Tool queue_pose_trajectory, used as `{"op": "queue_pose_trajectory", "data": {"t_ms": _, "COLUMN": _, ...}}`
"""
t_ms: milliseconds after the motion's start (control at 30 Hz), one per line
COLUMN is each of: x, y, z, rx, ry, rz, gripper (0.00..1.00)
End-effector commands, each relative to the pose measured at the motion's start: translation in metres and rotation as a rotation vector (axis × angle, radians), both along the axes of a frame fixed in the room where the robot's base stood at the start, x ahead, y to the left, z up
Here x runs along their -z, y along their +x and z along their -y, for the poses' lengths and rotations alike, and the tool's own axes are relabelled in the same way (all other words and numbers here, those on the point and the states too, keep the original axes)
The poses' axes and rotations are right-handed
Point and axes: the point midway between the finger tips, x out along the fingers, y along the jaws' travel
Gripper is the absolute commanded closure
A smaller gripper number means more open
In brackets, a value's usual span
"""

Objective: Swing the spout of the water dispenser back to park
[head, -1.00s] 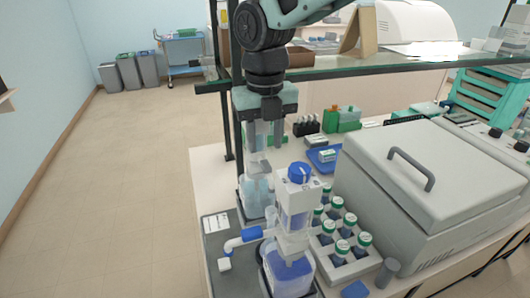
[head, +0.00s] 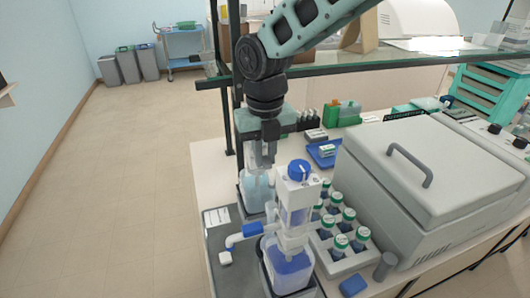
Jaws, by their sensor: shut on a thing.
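The water dispenser is the rear of two bottle-top dispensers; its bottle (head: 256,190) holds pale, clear liquid and stands upright on the bench. My gripper (head: 262,164) points down over it, with its fingers close together at the dispenser's head. It is shut on a part there that looks like the spout, though the fingers and the front dispenser hide most of it. The front dispenser (head: 294,190) has a blue knob and a bottle of blue liquid (head: 289,270). Its own spout (head: 245,231), with a blue sleeve, points left.
A rack of several green-capped bottles (head: 340,225) stands right of the front dispenser, beside a large grey lidded box (head: 430,190). A glass shelf (head: 400,62) crosses above the bench behind my gripper. A grey mat (head: 217,250) lies at the left edge.

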Motion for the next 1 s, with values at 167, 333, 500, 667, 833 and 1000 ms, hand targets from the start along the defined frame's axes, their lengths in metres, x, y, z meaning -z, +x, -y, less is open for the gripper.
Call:
{"op": "queue_pose_trajectory", "data": {"t_ms": 167, "x": -0.001, "y": 0.000, "z": -0.002, "rx": 0.023, "ry": 0.000, "rz": 0.000, "gripper": 1.00}}
{"op": "queue_pose_trajectory", "data": {"t_ms": 333, "x": -0.001, "y": -0.001, "z": -0.007, "rx": 0.093, "ry": 0.001, "rz": -0.001, "gripper": 1.00}}
{"op": "queue_pose_trajectory", "data": {"t_ms": 500, "x": -0.001, "y": -0.002, "z": -0.015, "rx": 0.215, "ry": 0.001, "rz": -0.001, "gripper": 1.00}}
{"op": "queue_pose_trajectory", "data": {"t_ms": 667, "x": -0.001, "y": -0.002, "z": -0.024, "rx": 0.363, "ry": 0.000, "rz": -0.001, "gripper": 1.00}}
{"op": "queue_pose_trajectory", "data": {"t_ms": 833, "x": -0.001, "y": 0.000, "z": -0.035, "rx": 0.525, "ry": 0.001, "rz": 0.000, "gripper": 1.00}}
{"op": "queue_pose_trajectory", "data": {"t_ms": 1000, "x": -0.001, "y": 0.004, "z": -0.045, "rx": 0.686, "ry": 0.001, "rz": 0.001, "gripper": 1.00}}
